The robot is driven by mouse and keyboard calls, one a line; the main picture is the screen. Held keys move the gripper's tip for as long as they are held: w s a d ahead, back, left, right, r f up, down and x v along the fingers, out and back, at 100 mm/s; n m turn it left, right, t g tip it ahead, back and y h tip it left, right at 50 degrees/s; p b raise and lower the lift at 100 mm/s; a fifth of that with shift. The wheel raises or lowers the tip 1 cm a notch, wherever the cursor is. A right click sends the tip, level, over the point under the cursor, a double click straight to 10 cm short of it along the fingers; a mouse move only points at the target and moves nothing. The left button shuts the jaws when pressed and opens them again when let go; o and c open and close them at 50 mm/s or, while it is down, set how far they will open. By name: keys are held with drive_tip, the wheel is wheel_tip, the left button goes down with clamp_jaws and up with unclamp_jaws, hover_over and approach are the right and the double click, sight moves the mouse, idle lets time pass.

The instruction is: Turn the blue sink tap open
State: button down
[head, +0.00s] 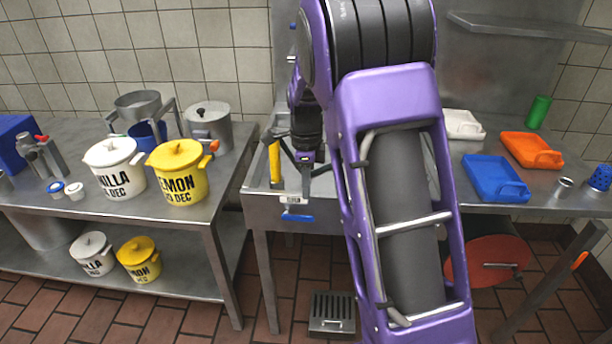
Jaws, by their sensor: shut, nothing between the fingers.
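The blue tap handle (298,217) sits low on the front face of the steel sink (340,215), left of my forearm. It lies roughly horizontal, and a small metal fitting shows just above it. My gripper (306,184) points down over the left part of the sink, above the blue handle in the picture. Its fingers look shut and empty. They appear apart from the handle, though the depth between them is hard to judge. My purple arm hides much of the sink basin and its right side.
A yellow upright bar (275,162) stands at the sink's left edge, close to my gripper. The left table holds a yellow pot (180,176) and a white pot (115,168). Blue (495,180) and orange (531,150) trays lie right. A floor drain (332,312) is below.

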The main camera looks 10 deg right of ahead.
sight(306, 216)
wheel_tip(306, 216, down, 7)
drive_tip(key=shift+r+b, duration=0.15)
drive_tip(key=shift+b, duration=0.4)
drive_tip(key=shift+d, duration=0.1)
